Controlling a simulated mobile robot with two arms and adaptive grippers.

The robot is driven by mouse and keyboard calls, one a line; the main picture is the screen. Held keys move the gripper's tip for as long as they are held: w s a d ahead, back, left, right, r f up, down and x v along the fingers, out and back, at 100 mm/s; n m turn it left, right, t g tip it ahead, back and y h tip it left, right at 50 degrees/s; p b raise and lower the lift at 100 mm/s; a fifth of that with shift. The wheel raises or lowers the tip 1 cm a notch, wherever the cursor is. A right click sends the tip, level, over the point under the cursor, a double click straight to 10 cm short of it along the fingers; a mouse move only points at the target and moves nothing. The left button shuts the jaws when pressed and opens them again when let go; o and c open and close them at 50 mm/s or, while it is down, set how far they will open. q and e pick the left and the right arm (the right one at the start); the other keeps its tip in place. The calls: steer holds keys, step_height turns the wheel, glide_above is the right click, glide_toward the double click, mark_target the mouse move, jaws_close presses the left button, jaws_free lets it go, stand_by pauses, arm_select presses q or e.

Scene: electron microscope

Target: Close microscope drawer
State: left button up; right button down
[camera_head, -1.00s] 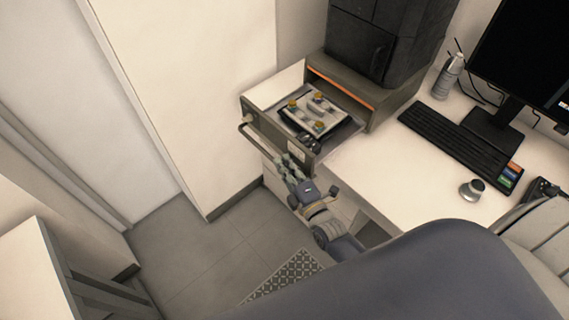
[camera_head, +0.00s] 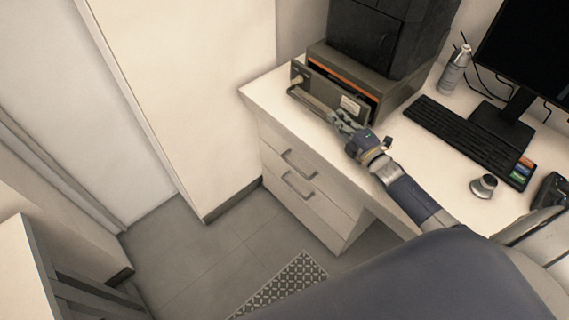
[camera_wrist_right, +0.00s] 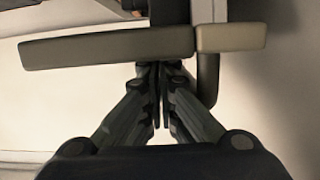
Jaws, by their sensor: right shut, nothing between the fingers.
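The microscope drawer (camera_head: 325,92) is pushed most of the way into the grey base (camera_head: 395,100) under the dark microscope body (camera_head: 385,45). A narrow dark gap shows behind the top and right edge of its front. The contents of the drawer are hidden. Its bar handle (camera_head: 308,100) runs along the front and also shows in the right wrist view (camera_wrist_right: 105,47). My right gripper (camera_head: 336,117) is shut and empty. Its fingertips (camera_wrist_right: 158,66) are at the drawer front by the handle; exact contact is unclear. My left gripper is not in view.
The white desk (camera_head: 262,92) has lower drawers (camera_head: 300,170), closed, below the microscope.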

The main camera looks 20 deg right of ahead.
mark_target(365, 125)
steer(key=d, duration=0.1)
steer(key=w+d+b, duration=0.1)
steer(key=d, duration=0.1)
steer(key=d+b, duration=0.1)
steer(key=d, duration=0.1)
steer(key=shift+w, duration=0.4)
steer(key=shift+d+r, duration=0.1)
steer(key=shift+d, duration=0.1)
steer(key=shift+s+d, duration=0.1)
steer(key=shift+s, duration=0.4)
steer(key=s, duration=1.1)
steer(key=shift+d, duration=0.4)
